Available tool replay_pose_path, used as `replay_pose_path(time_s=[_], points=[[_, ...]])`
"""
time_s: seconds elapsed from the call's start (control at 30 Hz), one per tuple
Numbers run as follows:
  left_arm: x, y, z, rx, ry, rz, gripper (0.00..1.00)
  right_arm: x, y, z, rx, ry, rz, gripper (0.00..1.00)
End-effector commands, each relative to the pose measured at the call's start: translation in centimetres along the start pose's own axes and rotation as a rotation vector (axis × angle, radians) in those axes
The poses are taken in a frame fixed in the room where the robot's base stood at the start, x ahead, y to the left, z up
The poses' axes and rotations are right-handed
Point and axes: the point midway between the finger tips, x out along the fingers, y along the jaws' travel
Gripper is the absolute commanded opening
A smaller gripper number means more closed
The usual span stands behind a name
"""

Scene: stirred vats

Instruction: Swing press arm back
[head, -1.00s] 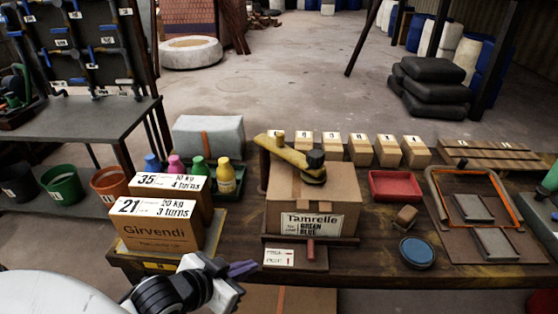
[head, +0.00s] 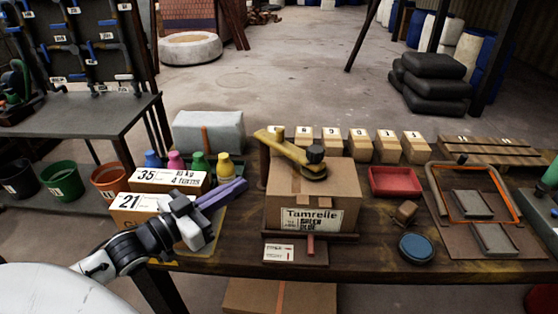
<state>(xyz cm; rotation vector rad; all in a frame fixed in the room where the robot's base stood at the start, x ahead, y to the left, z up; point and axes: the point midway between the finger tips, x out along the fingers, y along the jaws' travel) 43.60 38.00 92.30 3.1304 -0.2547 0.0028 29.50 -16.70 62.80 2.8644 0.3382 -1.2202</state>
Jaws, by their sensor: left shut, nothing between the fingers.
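The yellow press arm (head: 286,148) lies over the top of a brown cardboard box (head: 292,194) labelled Tamrelle. It runs from a post at the back left to a black knob (head: 315,154) with a round pad at its front right end. The pad sits on or just above the box top; I cannot tell which. My right gripper is not in view.
A red tray (head: 395,182), a blue round lid (head: 416,248) and a small block (head: 405,211) lie right of the box. Several small cartons (head: 360,146) line the back.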

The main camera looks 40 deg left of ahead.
Motion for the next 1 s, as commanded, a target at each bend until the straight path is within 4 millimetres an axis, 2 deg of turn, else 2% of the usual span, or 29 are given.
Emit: replay_pose_path(time_s=[0.17,0.27,0.8,1.0], points=[[0.4,0.0,0.0,0.000,0.000,-0.001,0.00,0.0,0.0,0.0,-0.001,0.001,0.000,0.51],[1.4,0.0,0.0,0.001,0.002,-0.001,0.00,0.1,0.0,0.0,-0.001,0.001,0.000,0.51],[10.2,0.0,-0.1,0.002,0.003,-0.001,0.00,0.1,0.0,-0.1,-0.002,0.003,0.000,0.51],[12.7,0.0,0.0,0.001,0.000,-0.001,0.00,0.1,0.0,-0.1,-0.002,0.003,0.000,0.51]])
